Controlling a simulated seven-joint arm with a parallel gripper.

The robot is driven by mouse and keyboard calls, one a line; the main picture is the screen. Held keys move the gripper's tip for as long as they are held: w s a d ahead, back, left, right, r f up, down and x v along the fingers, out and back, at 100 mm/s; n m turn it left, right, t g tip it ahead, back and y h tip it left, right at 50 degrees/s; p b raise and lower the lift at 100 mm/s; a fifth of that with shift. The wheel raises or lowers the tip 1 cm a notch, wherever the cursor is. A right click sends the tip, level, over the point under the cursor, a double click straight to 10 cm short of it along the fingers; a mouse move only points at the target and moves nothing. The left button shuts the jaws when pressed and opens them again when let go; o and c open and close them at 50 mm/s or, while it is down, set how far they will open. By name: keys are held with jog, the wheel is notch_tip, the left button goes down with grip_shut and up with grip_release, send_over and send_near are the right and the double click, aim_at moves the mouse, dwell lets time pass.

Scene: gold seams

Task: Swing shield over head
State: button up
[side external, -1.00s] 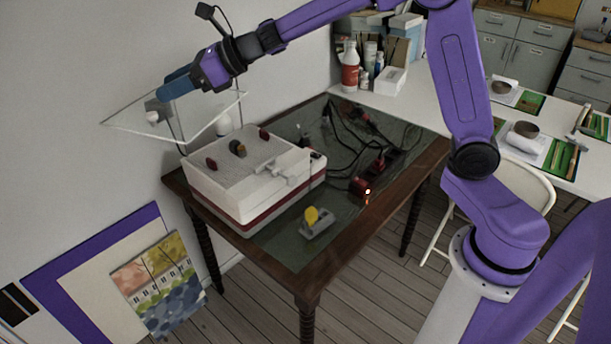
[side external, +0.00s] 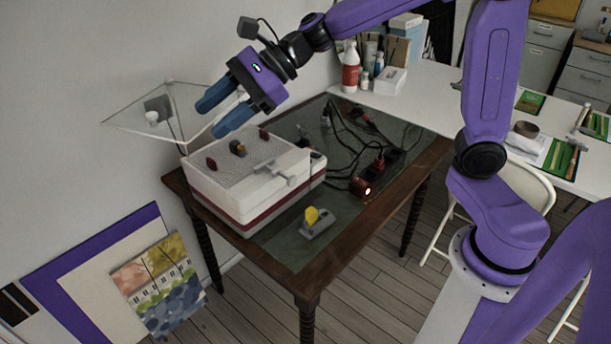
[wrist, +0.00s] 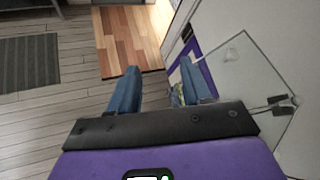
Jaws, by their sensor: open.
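The shield is a clear pane (side external: 182,97) at the back left of the table, raised and tilted beside the white machine (side external: 245,170). A white knob and a grey plate show on it. In the wrist view the clear pane (wrist: 245,65) lies to the right of my fingers. My gripper (side external: 215,115) is open and empty, with blue fingers apart, above the back of the machine and just right of the pane. In the wrist view my gripper (wrist: 162,85) has nothing between its fingertips. I cannot tell which part is the head; coloured knobs stand on the machine's top.
The machine stands on a dark-topped wooden table (side external: 290,262). A yellow disc on a small stand (side external: 316,222), a red lit device (side external: 364,189) and black cables lie to its right. A white bench (side external: 440,90) with bottles is behind. A painting (side external: 160,285) leans at lower left.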

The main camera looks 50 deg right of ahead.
jog(key=s+d+f+n+g+h, duration=0.1)
jog(key=s+f+n+g, duration=0.1)
jog(key=s+n, duration=0.4)
jog(key=s+d+f+n+g+h, duration=0.1)
jog(key=s+f+n+g, duration=0.2)
jog(key=s+n, duration=0.4)
jog(key=s+f, duration=0.1)
jog(key=s, duration=0.2)
jog(key=shift+s+h, duration=0.25)
jog(key=shift+h, duration=0.15)
jog(key=shift+w, duration=0.1)
jog(key=m+t+y, duration=0.5)
jog(key=m+t, duration=0.1)
jog(key=m, duration=1.2)
send_near(152, 113)
jog(key=shift+g, duration=0.3)
jog(key=x, duration=0.8)
jog(key=shift+w+r, duration=0.1)
jog(key=shift+w, duration=0.1)
grip_shut()
